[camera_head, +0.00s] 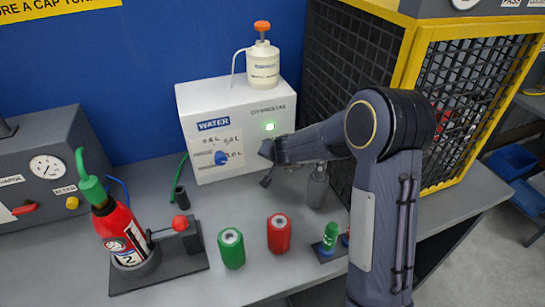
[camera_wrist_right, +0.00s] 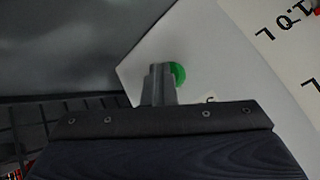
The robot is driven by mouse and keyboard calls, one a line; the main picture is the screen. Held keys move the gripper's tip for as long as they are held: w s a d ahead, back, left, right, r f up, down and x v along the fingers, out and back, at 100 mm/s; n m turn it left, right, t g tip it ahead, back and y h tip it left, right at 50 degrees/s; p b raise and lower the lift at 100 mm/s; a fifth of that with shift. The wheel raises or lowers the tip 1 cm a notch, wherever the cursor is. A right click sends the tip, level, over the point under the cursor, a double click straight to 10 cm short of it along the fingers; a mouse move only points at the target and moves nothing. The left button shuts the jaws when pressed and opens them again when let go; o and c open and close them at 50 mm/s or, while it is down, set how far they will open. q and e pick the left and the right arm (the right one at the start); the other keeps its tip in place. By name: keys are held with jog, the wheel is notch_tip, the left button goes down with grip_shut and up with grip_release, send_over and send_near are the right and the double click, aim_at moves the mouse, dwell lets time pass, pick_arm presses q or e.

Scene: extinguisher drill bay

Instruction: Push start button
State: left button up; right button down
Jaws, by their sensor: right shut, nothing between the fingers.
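The start button appears to be the round green lit button (camera_head: 269,126) on the front of the white water dispenser (camera_head: 245,160). My right gripper (camera_head: 267,152) is just below the button in the head view, close to the dispenser's front. In the right wrist view, the gripper's shut fingers (camera_wrist_right: 158,72) are empty and partly cover the green button (camera_wrist_right: 179,74). I cannot tell whether the fingertips touch it. My left gripper is not in view.
A red extinguisher (camera_head: 120,235) stands in a holder at the left. A green can (camera_head: 231,248) and a red can (camera_head: 279,234) stand on the grey bench. A yellow-framed mesh cage (camera_head: 408,70) is at the right. A pump bottle (camera_head: 262,65) stands on the dispenser.

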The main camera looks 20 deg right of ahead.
jog(key=shift+s, duration=0.1)
jog(key=shift+s+a+b, duration=0.1)
jog(key=shift+s+b, duration=0.85)
jog(key=shift+s, duration=1)
jog(key=shift+s+b, duration=0.3)
jog(key=shift+s, duration=0.8)
